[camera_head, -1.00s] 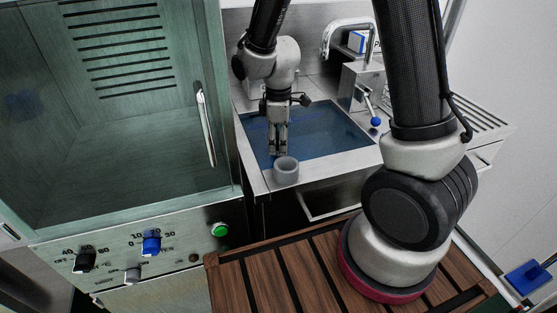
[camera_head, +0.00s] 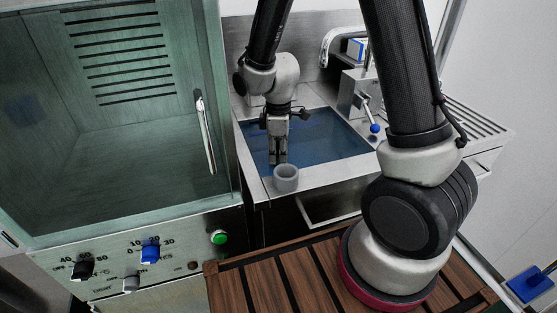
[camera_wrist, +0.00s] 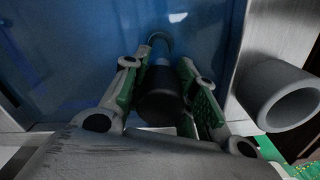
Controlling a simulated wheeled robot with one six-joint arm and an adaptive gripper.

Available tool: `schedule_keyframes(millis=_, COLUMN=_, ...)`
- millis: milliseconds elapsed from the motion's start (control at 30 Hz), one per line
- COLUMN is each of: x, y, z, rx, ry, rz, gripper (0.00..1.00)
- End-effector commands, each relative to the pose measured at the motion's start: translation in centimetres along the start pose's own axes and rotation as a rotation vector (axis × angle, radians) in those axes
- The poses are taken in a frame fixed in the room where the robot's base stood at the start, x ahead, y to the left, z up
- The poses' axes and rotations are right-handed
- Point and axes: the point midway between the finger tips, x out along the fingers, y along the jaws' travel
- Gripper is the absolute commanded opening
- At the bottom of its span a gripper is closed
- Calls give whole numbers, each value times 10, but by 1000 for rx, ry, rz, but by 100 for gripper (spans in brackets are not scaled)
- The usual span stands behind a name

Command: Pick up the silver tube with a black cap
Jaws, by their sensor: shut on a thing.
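My gripper (camera_head: 279,160) is over the near edge of the sink in the head view, pointing down. In the wrist view its two fingers (camera_wrist: 165,88) are closed around a tube with a black cap (camera_wrist: 160,99). The cap faces the wrist camera, and a paler stretch of the tube shows beyond it against the blue. The tube's far end is hard to make out. In the head view the fingers hide most of the tube.
A grey hollow cylinder (camera_head: 286,178) stands on the sink's front rim, close beside my gripper; it also shows in the wrist view (camera_wrist: 282,95). The blue sink basin (camera_head: 325,140) lies behind. A tap lever with a blue knob (camera_head: 375,128) is to the right. A glass-fronted cabinet (camera_head: 140,130) stands left.

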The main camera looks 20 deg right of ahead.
Motion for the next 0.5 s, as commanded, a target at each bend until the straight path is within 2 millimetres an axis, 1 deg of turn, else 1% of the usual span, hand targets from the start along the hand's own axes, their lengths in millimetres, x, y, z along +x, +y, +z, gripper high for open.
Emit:
schedule_keyframes(millis=167, x=-12, y=1, z=-1, rx=0, ry=3, rz=3, gripper=0)
schedule_keyframes(millis=267, x=-28, y=1, z=-1, rx=0, ry=5, rz=5, gripper=0)
schedule_keyframes(millis=367, x=-54, y=2, z=-1, rx=0, ry=6, rz=6, gripper=0)
schedule_keyframes(millis=500, x=-97, y=1, z=-1, rx=0, ry=6, rz=6, gripper=0)
